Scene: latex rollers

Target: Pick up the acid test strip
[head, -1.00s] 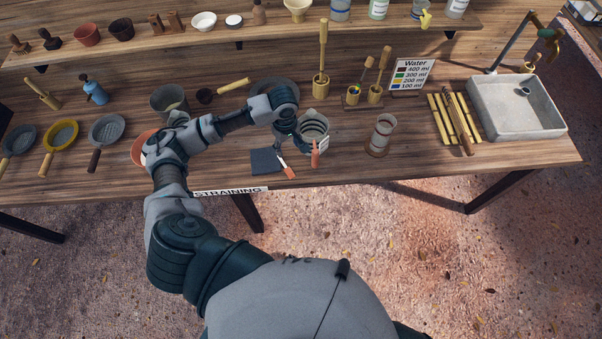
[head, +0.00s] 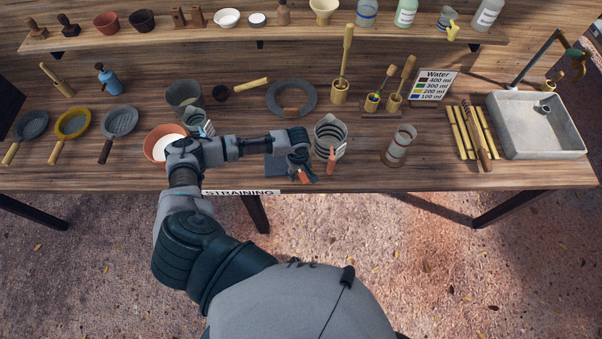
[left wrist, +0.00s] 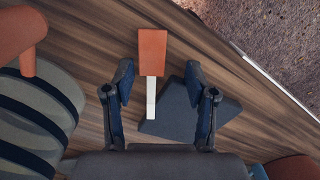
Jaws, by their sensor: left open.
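The acid test strip, with an orange handle and a white end, shows in the left wrist view (left wrist: 152,58), its white end running between my fingers. In the head view its orange end (head: 309,177) shows just beyond my left gripper (head: 302,170). My left gripper also shows in the left wrist view (left wrist: 158,88); it is open, one finger on each side of the strip, and not closed on it. The height left between fingers and strip is hard to tell. My right gripper is not in view.
A banded jug (head: 329,133) with an orange handle (head: 331,160) stands close to the right of my gripper. A bowl (head: 160,141) stands left, under my arm. The table's front edge is near.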

